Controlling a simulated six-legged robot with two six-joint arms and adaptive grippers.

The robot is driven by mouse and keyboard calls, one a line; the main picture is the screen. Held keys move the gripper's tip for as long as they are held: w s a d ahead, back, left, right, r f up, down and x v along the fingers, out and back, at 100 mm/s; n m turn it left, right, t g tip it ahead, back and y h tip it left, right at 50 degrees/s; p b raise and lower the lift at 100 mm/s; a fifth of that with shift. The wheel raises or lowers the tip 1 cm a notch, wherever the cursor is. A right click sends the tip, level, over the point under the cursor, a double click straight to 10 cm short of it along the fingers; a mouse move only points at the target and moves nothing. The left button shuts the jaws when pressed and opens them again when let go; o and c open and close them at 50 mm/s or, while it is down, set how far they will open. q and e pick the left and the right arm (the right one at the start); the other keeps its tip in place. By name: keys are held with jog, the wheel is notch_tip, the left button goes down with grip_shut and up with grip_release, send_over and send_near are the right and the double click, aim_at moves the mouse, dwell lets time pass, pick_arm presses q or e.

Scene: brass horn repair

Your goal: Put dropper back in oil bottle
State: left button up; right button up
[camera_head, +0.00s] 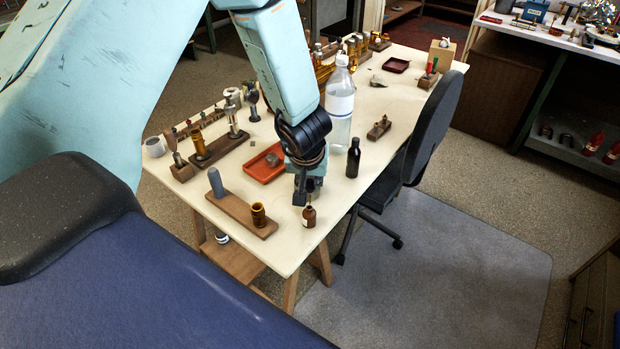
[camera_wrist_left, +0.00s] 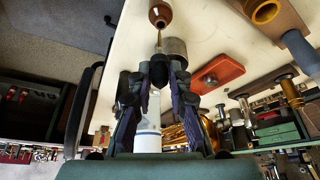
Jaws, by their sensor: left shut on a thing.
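The brown oil bottle (camera_head: 309,218) with a pale label stands upright near the table's front corner. My left gripper (camera_head: 306,190) points down just above it, shut on the dropper. In the left wrist view, the gripper (camera_wrist_left: 156,70) holds the dropper, whose thin tube (camera_wrist_left: 159,41) reaches toward the bottle's mouth (camera_wrist_left: 160,16). The tube lines up closely with the mouth; I cannot tell whether its tip is inside. My right gripper is not in view.
A wooden block (camera_head: 228,212) with a grey peg and a brass cup lies left of the bottle. A red tray (camera_head: 263,163) is behind it. A dark bottle (camera_head: 353,160) and a clear bottle (camera_head: 340,105) stand to the right. A chair (camera_head: 433,125) is at the right edge.

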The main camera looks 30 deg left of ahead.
pick_arm(q)
jog(key=shift+s+a, duration=0.15)
jog(key=shift+a, duration=0.05)
jog(key=shift+w+d, duration=0.2)
jog(key=shift+s+a+p, duration=0.1)
jog(key=shift+p, duration=0.2)
dwell(0.5)
jog(key=shift+f, duration=0.1)
dwell(0.4)
jog(key=shift+f, duration=0.35)
jog(key=shift+f+b, duration=1.95)
jog(key=shift+f, duration=0.6)
